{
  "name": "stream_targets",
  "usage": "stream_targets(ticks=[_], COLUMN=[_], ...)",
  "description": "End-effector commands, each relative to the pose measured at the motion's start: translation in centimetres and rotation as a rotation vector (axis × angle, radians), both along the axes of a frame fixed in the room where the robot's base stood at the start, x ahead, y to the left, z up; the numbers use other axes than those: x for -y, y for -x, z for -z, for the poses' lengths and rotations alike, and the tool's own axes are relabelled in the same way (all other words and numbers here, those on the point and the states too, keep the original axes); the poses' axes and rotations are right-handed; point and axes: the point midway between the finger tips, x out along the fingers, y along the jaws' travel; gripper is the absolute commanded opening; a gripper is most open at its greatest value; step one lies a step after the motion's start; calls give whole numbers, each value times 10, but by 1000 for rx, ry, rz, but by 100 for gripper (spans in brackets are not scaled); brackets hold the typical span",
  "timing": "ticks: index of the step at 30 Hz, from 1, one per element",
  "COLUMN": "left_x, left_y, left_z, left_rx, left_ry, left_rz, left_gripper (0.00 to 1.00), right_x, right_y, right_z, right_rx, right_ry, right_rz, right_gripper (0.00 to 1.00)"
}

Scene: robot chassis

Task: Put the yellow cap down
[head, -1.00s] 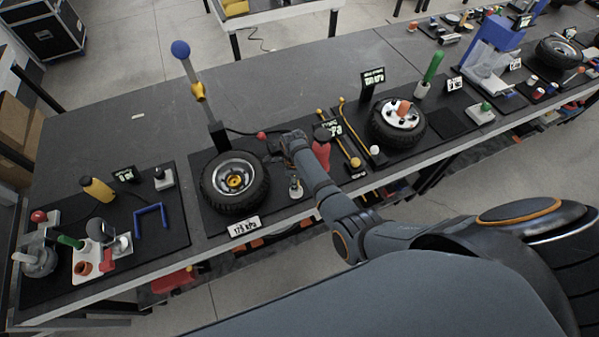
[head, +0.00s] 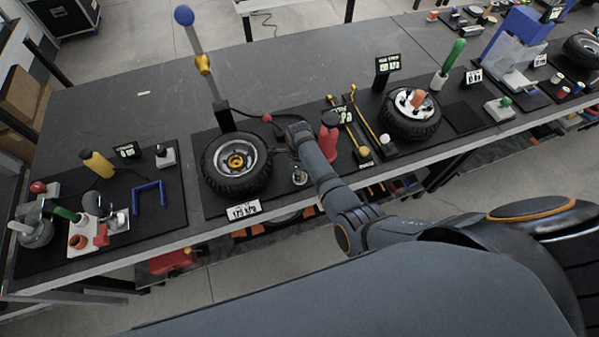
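My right arm reaches in from the lower right. Its gripper (head: 279,148) is over the bench, just right of the left wheel (head: 237,165) and behind a small silver fitting (head: 299,176). The fingers are small and partly hidden by the wrist, so I cannot tell their opening or any hold. I cannot make out a separate yellow cap for certain; one in the fingers could be hidden. A yellow-orange piece (head: 237,161) sits at the wheel's hub. My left gripper is not in view.
A red bottle-like object (head: 328,140) stands close right of my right wrist. Yellow-ended rods (head: 364,151) lie beyond it. A post with a blue ball (head: 184,16) rises behind the wheel. The bench (head: 290,75) behind is bare.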

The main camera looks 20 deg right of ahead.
Motion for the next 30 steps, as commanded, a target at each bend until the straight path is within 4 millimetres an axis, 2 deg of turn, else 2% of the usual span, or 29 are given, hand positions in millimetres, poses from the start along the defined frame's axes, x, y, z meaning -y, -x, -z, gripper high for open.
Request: stream_targets(ticks=[1, 6, 16, 20, 27, 28, 30], left_x=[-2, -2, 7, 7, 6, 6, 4], left_y=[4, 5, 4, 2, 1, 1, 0], left_z=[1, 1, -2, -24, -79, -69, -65], left_rx=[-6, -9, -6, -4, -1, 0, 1], left_ry=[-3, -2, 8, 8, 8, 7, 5], left_rz=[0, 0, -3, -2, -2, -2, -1], left_gripper=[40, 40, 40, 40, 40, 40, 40], right_x=[0, 1, 0, 0, 0, 0, 0], right_y=[0, 0, 0, 0, 0, -1, -1], right_z=[2, 1, -4, -28, -82, -80, -93], right_rx=[0, 0, 0, 0, 0, 2, 4], right_ry=[0, 1, 0, 1, 1, 0, 1], right_rz=[0, 0, 0, 0, 0, 0, 1], right_gripper=[26, 47, 47, 47, 47, 47, 47])
